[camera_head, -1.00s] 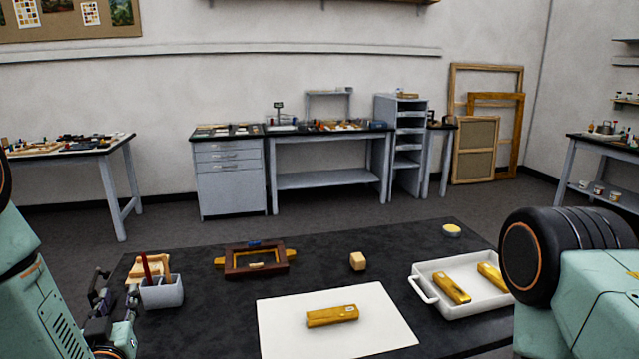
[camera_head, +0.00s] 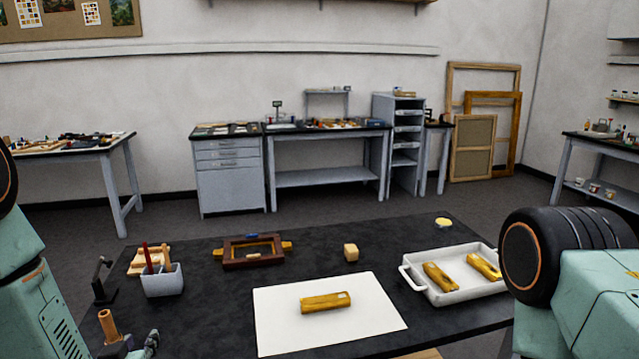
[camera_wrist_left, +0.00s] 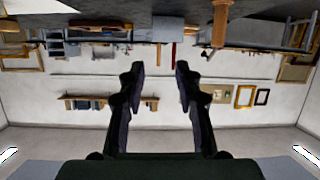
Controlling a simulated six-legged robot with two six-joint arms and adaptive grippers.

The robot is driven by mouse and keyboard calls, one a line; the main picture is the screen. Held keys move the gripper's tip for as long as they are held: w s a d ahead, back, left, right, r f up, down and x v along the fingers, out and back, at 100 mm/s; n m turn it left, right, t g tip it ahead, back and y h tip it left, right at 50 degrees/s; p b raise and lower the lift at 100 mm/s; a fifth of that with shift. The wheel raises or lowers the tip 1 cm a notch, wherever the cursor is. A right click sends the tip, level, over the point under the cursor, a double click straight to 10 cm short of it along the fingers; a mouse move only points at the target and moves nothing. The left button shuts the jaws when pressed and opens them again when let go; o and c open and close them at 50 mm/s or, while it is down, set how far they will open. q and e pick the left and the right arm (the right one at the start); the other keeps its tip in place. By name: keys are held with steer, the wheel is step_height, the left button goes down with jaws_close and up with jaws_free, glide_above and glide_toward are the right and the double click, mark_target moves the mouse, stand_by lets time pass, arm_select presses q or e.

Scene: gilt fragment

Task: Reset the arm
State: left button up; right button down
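My left gripper (camera_head: 138,347) is low at the left bottom edge of the head view, mostly cut off, beside the near left part of the black table (camera_head: 215,322). In the left wrist view the two dark fingers of my left gripper (camera_wrist_left: 160,67) stand apart with nothing between them. That view shows the room upside down. My right gripper is out of view; only an upper part of my right arm shows at the right. A gold fragment (camera_head: 325,302) lies on a white sheet (camera_head: 375,318), apart from the gripper.
A white tray (camera_head: 407,279) holds two gold pieces. A grey cup (camera_head: 163,286) with a red handle, a dark stand (camera_head: 103,282) and an upright tan handle (camera_head: 108,325) are near my left arm. A brown frame (camera_head: 226,254) and a wooden block (camera_head: 351,252) lie farther back.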

arm_select(q)
steer(key=s+d+f+m+g+h+b, duration=0.1)
steer(key=s+d+f+g+h+b, duration=0.15)
steer(key=s+f, duration=0.45)
steer(key=s+d+f+g+h+b, duration=0.1)
steer(key=s+d+f+g, duration=0.35)
steer(key=f, duration=0.45)
steer(key=s+d+f+m+g+b, duration=0.1)
steer(key=s+f+g+b, duration=0.2)
steer(key=s+f, duration=0.4)
steer(key=s+d+f+m+g+b, duration=0.1)
steer(key=s+f+b, duration=0.4)
steer(key=s, duration=0.9)
steer(key=shift+s+d+f+g, duration=0.15)
steer(key=shift+d+f+g, duration=0.5)
steer(key=shift+f+g, duration=0.35)
steer(key=shift+s+r+h, duration=0.1)
steer(key=shift+h, duration=0.15)
